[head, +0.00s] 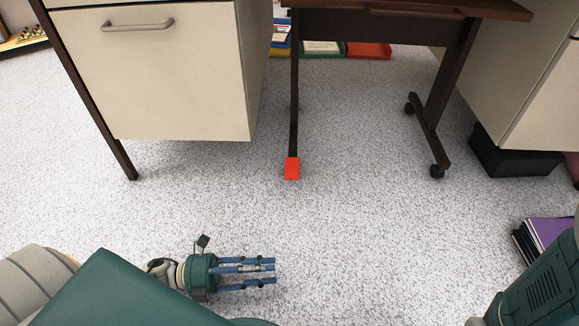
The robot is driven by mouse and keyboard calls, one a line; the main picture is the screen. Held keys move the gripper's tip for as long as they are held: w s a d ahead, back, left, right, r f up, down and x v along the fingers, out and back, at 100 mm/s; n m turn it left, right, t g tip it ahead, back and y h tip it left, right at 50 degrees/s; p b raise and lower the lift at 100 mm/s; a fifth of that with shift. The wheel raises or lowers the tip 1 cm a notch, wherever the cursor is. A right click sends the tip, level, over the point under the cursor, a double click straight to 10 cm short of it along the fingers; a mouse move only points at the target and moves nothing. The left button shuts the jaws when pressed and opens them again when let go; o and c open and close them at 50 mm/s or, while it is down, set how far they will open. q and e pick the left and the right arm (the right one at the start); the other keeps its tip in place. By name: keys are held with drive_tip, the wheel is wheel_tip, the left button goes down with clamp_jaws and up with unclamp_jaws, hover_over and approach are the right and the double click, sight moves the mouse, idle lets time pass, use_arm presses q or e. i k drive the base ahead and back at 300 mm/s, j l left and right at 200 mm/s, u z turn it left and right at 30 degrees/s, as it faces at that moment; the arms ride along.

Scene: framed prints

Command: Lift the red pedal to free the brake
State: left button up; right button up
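The red pedal (292,168) is a small flat red piece at the foot of a thin dark leg (294,100) of the brown wheeled table, low over the speckled floor. My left gripper (274,271) is in the lower middle, below and slightly left of the pedal. Its blue fingers point right, spread apart with nothing between them, and are clear of the pedal. Only part of my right arm (545,275) shows at the lower right; its gripper is out of view. The brake itself cannot be made out.
A cream drawer cabinet (190,80) with a dark leg (100,110) stands left of the pedal. The table's right foot (428,137) has black casters. A black box (500,155) and purple-topped books (550,240) are at right. Open floor lies between gripper and pedal.

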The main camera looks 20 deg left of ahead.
sight(292, 171)
drive_tip(key=i+j, duration=0.8)
drive_tip(key=i, duration=0.05)
